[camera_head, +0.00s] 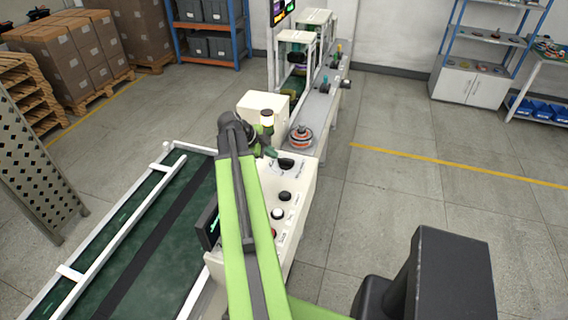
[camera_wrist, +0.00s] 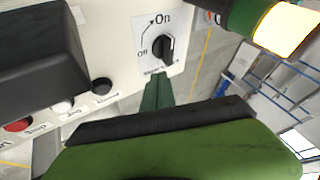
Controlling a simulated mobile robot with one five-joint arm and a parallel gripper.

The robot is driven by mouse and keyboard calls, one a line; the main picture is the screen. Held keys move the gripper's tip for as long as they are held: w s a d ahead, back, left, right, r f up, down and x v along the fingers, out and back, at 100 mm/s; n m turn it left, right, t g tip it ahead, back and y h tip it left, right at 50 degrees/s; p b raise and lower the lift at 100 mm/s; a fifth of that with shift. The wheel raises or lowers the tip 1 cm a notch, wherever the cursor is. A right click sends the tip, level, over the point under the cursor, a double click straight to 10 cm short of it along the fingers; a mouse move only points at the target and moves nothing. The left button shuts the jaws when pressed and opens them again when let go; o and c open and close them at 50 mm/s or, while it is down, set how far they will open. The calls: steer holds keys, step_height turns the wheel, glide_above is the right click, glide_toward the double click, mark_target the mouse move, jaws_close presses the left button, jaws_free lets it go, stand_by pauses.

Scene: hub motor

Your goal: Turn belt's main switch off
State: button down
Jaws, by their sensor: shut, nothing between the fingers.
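The main switch is a black rotary knob (camera_wrist: 162,48) on a white plate marked On at the top and Off at the left. Its ridge looks roughly upright, toward On, though its exact angle is hard to tell. In the head view the knob (camera_head: 286,163) sits on the top of the cream control panel (camera_head: 305,185). My gripper (camera_head: 272,153) is just left of the knob there. In the wrist view my gripper (camera_wrist: 157,88) has its green fingers together and empty, with the tips just below the knob. Contact cannot be told.
Black, white and red buttons (camera_wrist: 102,86) line the panel beside the switch. A signal lamp (camera_head: 267,119) stands close to my wrist. The green conveyor belt (camera_head: 150,235) lies left of the panel. An orange-and-grey round part (camera_head: 301,137) rests behind it. Floor on the right is open.

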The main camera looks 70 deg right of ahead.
steer(key=b, duration=0.8)
glide_toward(291, 167)
steer(key=x, duration=0.4)
steer(key=shift+s+f, duration=0.1)
steer(key=shift+f, duration=0.2)
steer(key=shift+s+d+f, duration=0.2)
steer(key=shift+s+d, duration=0.05)
steer(key=shift+d, duration=0.05)
steer(key=shift+r, duration=0.1)
